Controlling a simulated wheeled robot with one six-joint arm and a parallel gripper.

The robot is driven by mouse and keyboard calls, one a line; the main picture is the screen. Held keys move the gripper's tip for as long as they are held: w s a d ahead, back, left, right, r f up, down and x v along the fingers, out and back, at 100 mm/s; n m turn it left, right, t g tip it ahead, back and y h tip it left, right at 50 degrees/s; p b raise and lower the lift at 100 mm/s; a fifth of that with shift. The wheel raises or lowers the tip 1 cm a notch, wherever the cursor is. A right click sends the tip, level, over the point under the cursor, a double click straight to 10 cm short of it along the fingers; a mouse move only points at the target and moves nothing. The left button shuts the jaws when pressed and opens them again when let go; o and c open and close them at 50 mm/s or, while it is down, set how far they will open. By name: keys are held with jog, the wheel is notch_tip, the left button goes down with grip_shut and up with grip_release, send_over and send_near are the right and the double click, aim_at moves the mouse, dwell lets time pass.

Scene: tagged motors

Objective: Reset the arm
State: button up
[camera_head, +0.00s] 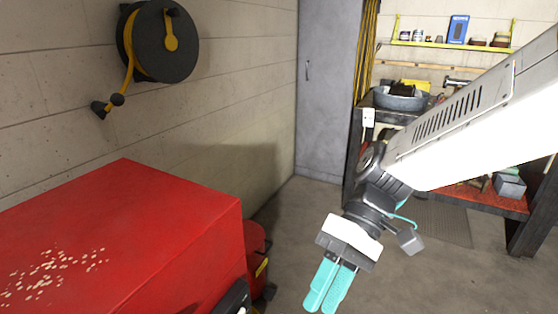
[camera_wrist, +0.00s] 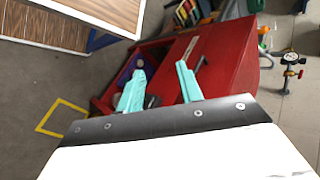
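My gripper (camera_head: 324,300) has two teal fingers and hangs low in the middle of the head view, pointing down over the grey floor. It is to the right of a large red box-shaped unit (camera_head: 150,200) and apart from it. In the wrist view my gripper (camera_wrist: 160,69) shows its fingers spread with a gap between them and nothing held. Behind the fingertips there is a red cart or cabinet (camera_wrist: 232,62). My arm reaches in from the right of the head view, bent at the wrist.
A hose reel (camera_head: 158,40) hangs on the block wall. A grey locker (camera_head: 322,90) and a cluttered workbench (camera_head: 352,150) stand at the back. A red bin (camera_head: 257,245) is beside the red unit. The wrist view shows a wood-topped table (camera_wrist: 105,12) and a yellow floor outline (camera_wrist: 63,118).

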jog(key=s+d+r+m+t+h, duration=0.1)
jog(key=d+r+m+t+h, duration=0.1)
jog(key=d, duration=0.8)
jog(key=s+d+r+m+t+h, duration=0.2)
jog(key=d+r+m+t+h, duration=0.1)
jog(key=d, duration=0.6)
jog(key=m+t+h, duration=0.1)
jog(key=m+t, duration=0.1)
jog(key=t, duration=0.1)
jog(key=shift+s+d+t, duration=0.25)
jog(key=shift+d+t, duration=0.1)
jog(key=shift+t, duration=0.05)
